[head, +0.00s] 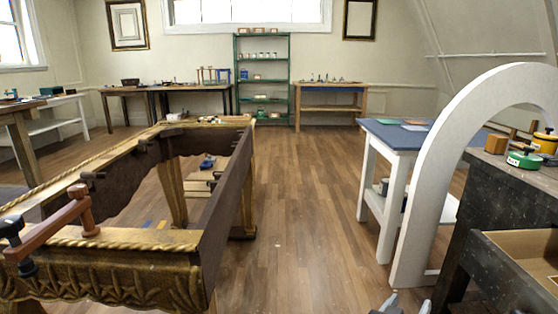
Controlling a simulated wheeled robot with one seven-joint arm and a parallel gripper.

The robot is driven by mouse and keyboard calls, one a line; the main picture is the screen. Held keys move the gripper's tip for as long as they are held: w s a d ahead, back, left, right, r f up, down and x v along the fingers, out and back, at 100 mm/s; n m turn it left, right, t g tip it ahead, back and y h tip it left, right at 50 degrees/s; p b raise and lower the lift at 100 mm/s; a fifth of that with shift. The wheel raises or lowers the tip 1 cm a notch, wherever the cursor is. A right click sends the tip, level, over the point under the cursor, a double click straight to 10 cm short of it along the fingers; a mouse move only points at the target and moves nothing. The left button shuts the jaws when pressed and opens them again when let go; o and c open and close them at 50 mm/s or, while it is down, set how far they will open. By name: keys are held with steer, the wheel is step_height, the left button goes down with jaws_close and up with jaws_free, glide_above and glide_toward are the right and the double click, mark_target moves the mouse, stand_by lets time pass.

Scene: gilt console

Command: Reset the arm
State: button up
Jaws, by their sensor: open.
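My gripper (408,304) shows at the bottom edge of the head view, right of centre. Only its two fingertips are in the picture, with a gap between them, so it is open. Nothing shows between the fingertips. The rest of my arm is out of view. The gilt console (128,242), an open wooden frame with a rope-like gold edge and carved front, stands at the left, apart from my gripper. A clamp with a reddish-brown bar (55,226) sits on its near left corner.
A white arch (408,222) stands close at the right, beside a dark bench (482,214) with an open drawer (525,250). A blue-topped table (402,138) is behind the arch. A green shelf (238,88) stands at the back wall. The wood floor (297,190) between console and arch is clear.

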steer(key=s+a+f+n+t+y, duration=0.35)
steer(key=s+a+y, duration=0.2)
steer(key=s, duration=0.25)
steer(key=s+a+f+n+t+y, duration=0.2)
steer(key=s+a+n+y, duration=0.25)
steer(key=s+a, duration=0.25)
steer(key=s+r+m+g+y, duration=0.1)
steer(key=s+r, duration=0.2)
steer(key=s, duration=1.1)
steer(key=s+r+m, duration=0.2)
steer(key=s+r, duration=0.2)
steer(key=s, duration=1)
step_height(320, 180, up, 22)
steer(key=p, duration=2.3)
steer(key=shift+s+r+g, duration=0.15)
steer(key=shift+g, duration=0.2)
